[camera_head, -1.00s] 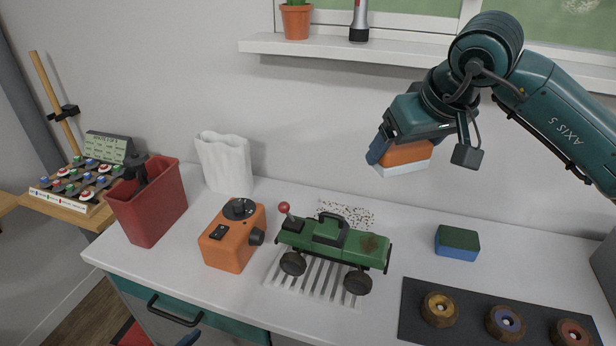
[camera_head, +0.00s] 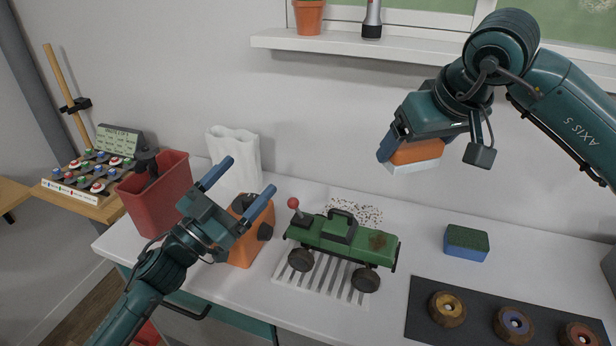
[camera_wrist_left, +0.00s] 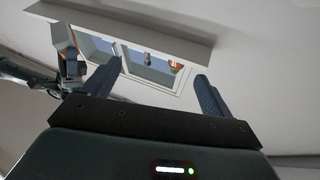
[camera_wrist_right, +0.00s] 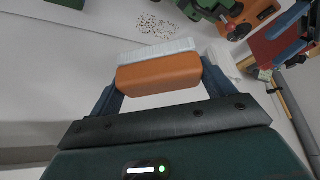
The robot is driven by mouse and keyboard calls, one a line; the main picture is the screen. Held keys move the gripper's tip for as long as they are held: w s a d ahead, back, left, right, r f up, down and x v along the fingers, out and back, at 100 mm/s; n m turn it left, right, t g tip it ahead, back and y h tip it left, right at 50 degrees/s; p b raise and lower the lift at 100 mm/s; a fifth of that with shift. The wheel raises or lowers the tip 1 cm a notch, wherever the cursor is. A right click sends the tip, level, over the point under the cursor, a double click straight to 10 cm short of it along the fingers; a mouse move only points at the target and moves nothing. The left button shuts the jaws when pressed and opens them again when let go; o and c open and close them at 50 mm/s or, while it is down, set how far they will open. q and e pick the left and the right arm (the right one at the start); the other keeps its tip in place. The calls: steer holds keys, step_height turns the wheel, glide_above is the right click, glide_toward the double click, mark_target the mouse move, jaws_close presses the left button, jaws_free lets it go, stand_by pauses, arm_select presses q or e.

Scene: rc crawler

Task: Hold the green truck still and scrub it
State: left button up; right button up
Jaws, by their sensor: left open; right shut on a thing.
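The green truck (camera_head: 340,238) stands on a white slatted rack on the counter. My right gripper (camera_head: 399,146) is shut on an orange brush (camera_head: 416,152) with white bristles, held in the air above and behind the truck. The brush fills the jaws in the right wrist view (camera_wrist_right: 158,78). My left gripper (camera_head: 247,182) is open and empty, raised in front of the orange box, left of the truck.
An orange box (camera_head: 243,250) with a black knob and a red bin (camera_head: 157,195) stand left of the truck. A green-and-blue sponge (camera_head: 466,243) and a dark mat (camera_head: 475,325) with three wheels lie to the right. Brown specks (camera_head: 355,211) lie behind the truck.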

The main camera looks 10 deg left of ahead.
arm_select(q)
steer(key=d+r+m+g+h, duration=0.6)
steer(key=d+m+g+h, duration=0.3)
steer(key=d, duration=0.2)
steer(key=m+g+y, duration=0.6)
steer(key=g+y, duration=0.3)
steer(key=g, duration=0.3)
glide_above(330, 229)
steer(key=d, duration=0.3)
step_height(330, 229, down, 4)
steer(key=shift+w+a+f, duration=0.1)
steer(key=w+a+f+n+y, duration=0.1)
steer(key=a+y, duration=0.1)
steer(key=w+a+f+n+y, duration=0.1)
steer(key=a+y, duration=0.1)
steer(key=w+a+y, duration=0.1)
steer(key=a+y, duration=0.1)
steer(key=a, duration=0.1)
steer(key=shift+w+f+n+t+y, duration=0.15)
steer(key=shift+f+n+t+y, duration=0.15)
steer(key=shift+f+n+y, duration=0.1)
steer(key=x, duration=1)
steer(key=shift+d+f, duration=0.15)
steer(key=shift+f, duration=0.25)
steer(key=shift+c, duration=0.5)
steer(key=c, duration=1.4)
